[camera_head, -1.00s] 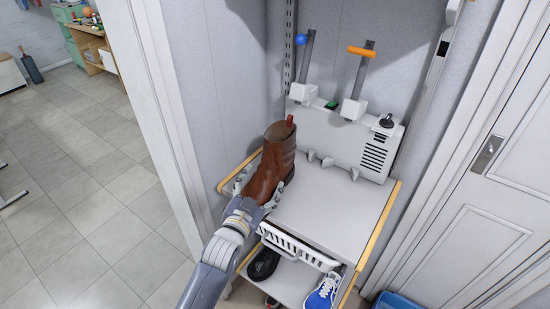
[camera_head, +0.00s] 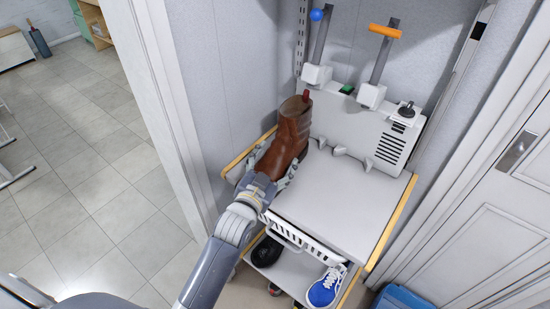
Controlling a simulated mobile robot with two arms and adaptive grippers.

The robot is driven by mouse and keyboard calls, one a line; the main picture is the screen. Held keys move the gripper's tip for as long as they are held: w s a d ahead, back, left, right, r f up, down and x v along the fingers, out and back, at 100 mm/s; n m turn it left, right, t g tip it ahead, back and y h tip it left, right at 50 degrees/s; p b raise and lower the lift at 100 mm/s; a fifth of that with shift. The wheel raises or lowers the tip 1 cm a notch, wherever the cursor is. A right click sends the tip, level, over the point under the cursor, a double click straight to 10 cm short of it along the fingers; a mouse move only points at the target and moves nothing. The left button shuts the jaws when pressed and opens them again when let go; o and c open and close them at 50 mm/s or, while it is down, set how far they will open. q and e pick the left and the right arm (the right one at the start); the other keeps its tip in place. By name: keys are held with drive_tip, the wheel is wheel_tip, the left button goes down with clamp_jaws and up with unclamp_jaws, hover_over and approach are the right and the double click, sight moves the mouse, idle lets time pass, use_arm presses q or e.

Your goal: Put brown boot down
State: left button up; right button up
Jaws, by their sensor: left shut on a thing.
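The brown boot (camera_head: 286,142) is upright at the left side of the white shelf top (camera_head: 345,205), with a red tab at its top back. My left gripper (camera_head: 268,180) is shut on the boot, its fingers around the toe end from the front. The sole is hidden by the gripper, so I cannot tell whether the boot touches the shelf top. My right gripper is not in view.
A white machine (camera_head: 365,135) with a blue-knobbed lever and an orange-handled lever stands at the back. The shelf's middle and right are clear. Below are a blue shoe (camera_head: 325,288) and a black shoe (camera_head: 267,250). A white door (camera_head: 490,220) is at right.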

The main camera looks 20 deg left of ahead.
use_arm(q)
drive_tip(key=o, duration=1.7)
drive_tip(key=shift+w+d+f, duration=0.1)
drive_tip(key=shift+w+f, duration=0.15)
drive_tip(key=shift+w, duration=0.15)
drive_tip(key=shift+c, duration=0.2)
drive_tip(key=shift+s+r, duration=0.15)
drive_tip(key=shift+r, duration=0.1)
drive_tip(key=shift+s, duration=0.1)
drive_tip(key=s+a+r+b, duration=0.1)
drive_tip(key=s, duration=1)
drive_tip(key=shift+s+b, duration=0.35)
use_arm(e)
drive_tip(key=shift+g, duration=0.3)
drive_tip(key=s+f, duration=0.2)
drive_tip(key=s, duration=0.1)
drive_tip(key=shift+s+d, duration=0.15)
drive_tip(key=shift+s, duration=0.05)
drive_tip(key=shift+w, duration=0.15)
